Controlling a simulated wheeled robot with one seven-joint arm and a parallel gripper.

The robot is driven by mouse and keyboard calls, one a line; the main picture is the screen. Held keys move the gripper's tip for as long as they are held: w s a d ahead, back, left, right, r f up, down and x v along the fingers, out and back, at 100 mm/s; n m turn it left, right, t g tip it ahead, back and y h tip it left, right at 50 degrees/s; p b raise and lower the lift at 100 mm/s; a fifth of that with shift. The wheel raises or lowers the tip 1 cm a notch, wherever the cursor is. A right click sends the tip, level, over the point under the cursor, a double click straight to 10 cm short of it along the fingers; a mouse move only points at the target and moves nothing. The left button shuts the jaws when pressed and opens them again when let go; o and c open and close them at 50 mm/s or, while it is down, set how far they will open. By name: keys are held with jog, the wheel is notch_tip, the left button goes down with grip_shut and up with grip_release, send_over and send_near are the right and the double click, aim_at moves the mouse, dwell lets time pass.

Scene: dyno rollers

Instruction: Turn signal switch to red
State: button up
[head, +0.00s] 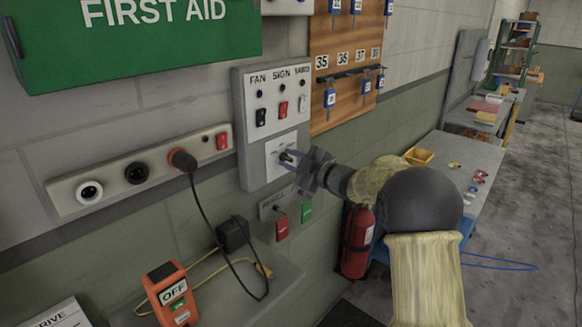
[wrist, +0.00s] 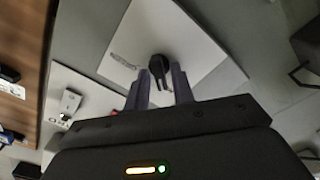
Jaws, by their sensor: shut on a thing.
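The signal switch is a black rotary knob (head: 287,156) on a white square plate (head: 275,172), low on the grey wall panel. In the wrist view the knob (wrist: 160,68) stands out from the tilted white plate (wrist: 200,45), its base between my two fingers. My gripper (head: 296,163) reaches it from the right and is shut on it; the fingers (wrist: 161,88) lie on either side of it. Faint marking shows on the plate, too small to read. Part of the knob is hidden by the fingers in the head view.
Above the knob are rocker switches (head: 282,110) labelled FAN, SIGN and YARD. An outlet strip (head: 110,188) is left, a key board (head: 343,85) right, and a fire extinguisher (head: 355,245) below my arm.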

dwell(0.4)
jog(key=o, duration=0.7)
jog(key=b+v, duration=0.3)
jog(key=v, duration=1.4)
jog(key=shift+s+d+f, duration=0.1)
jog(key=shift+s+d, duration=0.1)
